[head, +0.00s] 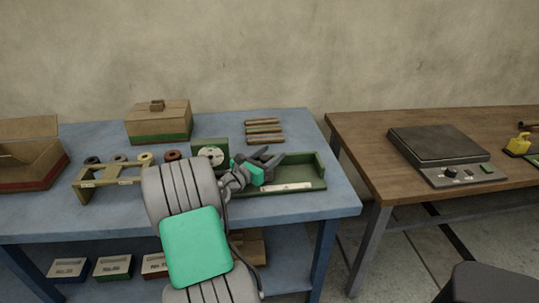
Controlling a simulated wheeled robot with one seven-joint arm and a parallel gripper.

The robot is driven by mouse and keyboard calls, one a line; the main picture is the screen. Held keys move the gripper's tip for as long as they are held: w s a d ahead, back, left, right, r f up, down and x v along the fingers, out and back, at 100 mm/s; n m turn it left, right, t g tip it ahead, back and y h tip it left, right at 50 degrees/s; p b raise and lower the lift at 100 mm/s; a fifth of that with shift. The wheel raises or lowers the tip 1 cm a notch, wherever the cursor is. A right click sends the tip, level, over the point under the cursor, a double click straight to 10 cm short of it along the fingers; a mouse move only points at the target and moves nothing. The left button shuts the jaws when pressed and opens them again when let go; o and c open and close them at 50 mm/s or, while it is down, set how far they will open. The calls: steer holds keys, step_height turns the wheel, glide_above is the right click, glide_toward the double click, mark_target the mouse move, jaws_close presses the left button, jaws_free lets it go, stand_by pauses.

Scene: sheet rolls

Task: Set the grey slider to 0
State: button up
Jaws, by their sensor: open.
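A green tray-like device (308,183) lies on the blue table, with a raised wall at its right end. A pale scale strip (287,188) runs along its front edge; its marks are too small to read. A green block with a white round dial (212,155) stands at its left end. My gripper (273,156) is over the device, its dark fingers apart and pointing right. I cannot make out a grey slider; my gripper and arm cover part of the device.
A brown table (370,140) with a flat scale (437,147) stands right, across a gap.

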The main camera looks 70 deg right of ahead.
mark_target(261, 160)
steer(key=v, duration=0.7)
steer(key=shift+a, duration=0.35)
